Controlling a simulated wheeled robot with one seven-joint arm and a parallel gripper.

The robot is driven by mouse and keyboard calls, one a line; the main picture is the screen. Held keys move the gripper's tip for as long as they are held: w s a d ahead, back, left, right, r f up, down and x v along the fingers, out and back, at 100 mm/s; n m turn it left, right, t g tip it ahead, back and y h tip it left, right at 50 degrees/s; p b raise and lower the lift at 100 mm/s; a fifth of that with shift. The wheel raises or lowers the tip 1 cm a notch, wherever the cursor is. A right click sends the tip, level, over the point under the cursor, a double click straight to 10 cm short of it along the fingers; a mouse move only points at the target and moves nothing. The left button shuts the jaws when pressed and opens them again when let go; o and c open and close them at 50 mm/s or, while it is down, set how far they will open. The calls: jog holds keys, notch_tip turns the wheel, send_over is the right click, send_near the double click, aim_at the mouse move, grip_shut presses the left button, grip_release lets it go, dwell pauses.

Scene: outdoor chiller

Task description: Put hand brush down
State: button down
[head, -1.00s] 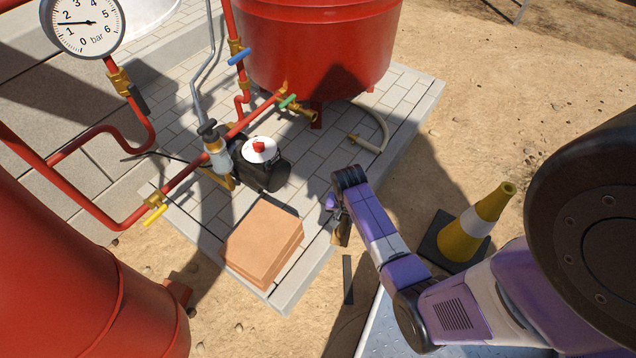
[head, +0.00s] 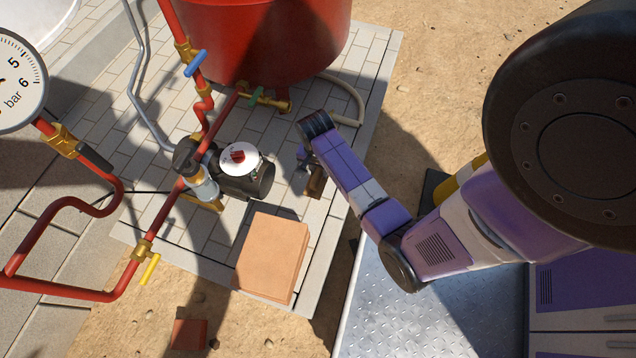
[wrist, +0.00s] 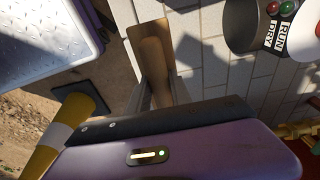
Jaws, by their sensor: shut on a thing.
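My gripper (head: 308,166) is shut on the hand brush (head: 316,183), a brown wooden piece hanging below it over the paved pad (head: 338,196). In the wrist view the brush (wrist: 152,52) extends out from between the fingers (wrist: 160,98), its brown wooden face toward the camera. Its bristles cannot be made out. Whether the brush touches the paving I cannot tell.
A terracotta block (head: 272,255) sits on the pad, left of and nearer than the brush. A pump (head: 245,175) and red pipes stand further left. A red tank (head: 255,40) and hose (head: 350,100) are behind. A yellow cone (wrist: 50,145) is partly visible.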

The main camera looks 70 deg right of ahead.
notch_tip(320, 180, down, 18)
jog(key=b, duration=0.7)
jog(key=shift+f, duration=0.1)
jog(key=shift+f, duration=0.1)
jog(key=c, duration=1.2)
grip_release()
jog(key=shift+o, duration=0.2)
